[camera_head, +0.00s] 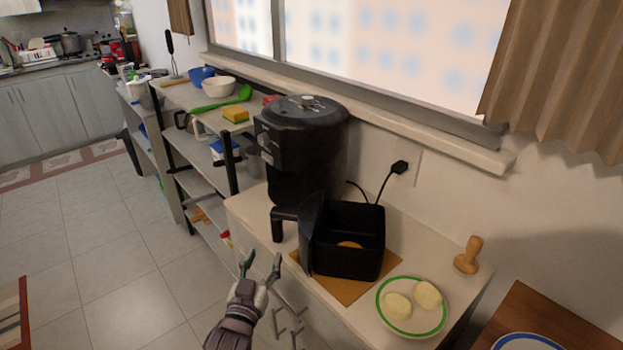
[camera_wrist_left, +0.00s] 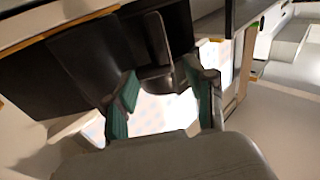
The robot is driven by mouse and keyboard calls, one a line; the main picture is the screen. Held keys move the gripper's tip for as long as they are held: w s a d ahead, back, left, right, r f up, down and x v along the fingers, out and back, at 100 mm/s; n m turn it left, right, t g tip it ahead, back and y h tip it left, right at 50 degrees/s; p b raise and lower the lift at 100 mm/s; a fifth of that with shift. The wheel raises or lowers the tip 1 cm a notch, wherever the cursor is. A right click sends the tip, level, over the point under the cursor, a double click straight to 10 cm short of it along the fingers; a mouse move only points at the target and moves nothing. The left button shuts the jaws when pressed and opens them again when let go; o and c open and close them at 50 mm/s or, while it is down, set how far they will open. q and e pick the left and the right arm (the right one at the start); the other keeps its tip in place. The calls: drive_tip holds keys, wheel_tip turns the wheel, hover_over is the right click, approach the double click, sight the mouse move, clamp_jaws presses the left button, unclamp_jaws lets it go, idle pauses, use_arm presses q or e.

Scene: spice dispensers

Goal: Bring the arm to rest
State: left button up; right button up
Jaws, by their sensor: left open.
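My left gripper (camera_head: 260,264) is open and empty in the head view, in front of the counter's front edge and left of the black basket (camera_head: 362,262). In the left wrist view its two green-padded fingers (camera_wrist_left: 163,98) stand apart, with a black body and an upright handle-like part beyond them. I cannot tell the exact distance to it. The black basket sits on a brown board, pulled out beside the black air fryer (camera_head: 302,150). Something orange-brown lies in the basket. My right gripper is not in view.
The counter holds a green-rimmed plate (camera_head: 381,294) with two pale pieces, a wooden pestle-like tool (camera_head: 468,256) and a brown board (camera_head: 349,291). A shelf with bowls and a sponge (camera_head: 235,114) stands at the left. The tiled floor (camera_head: 100,245) at the left is clear.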

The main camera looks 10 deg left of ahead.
use_arm(q)
drive_tip(key=s+f+m+g, duration=0.1)
drive_tip(key=s+f+g, duration=0.35)
drive_tip(key=s, duration=0.55)
drive_tip(key=s+f+g, duration=0.3)
drive_tip(key=s+g, duration=0.3)
drive_tip(key=s, duration=0.4)
drive_tip(key=s+f+m+g, duration=0.1)
drive_tip(key=s+f+g, duration=0.3)
drive_tip(key=s, duration=0.7)
wheel_tip(320, 180, down, 26)
drive_tip(key=s+g, duration=0.2)
drive_tip(key=s+a+f+g, duration=0.1)
drive_tip(key=s+a+f, duration=0.1)
drive_tip(key=s+f, duration=1.2)
drive_tip(key=shift+s+f+m, duration=0.3)
drive_tip(key=shift+s+f, duration=0.1)
drive_tip(key=shift+s, duration=0.4)
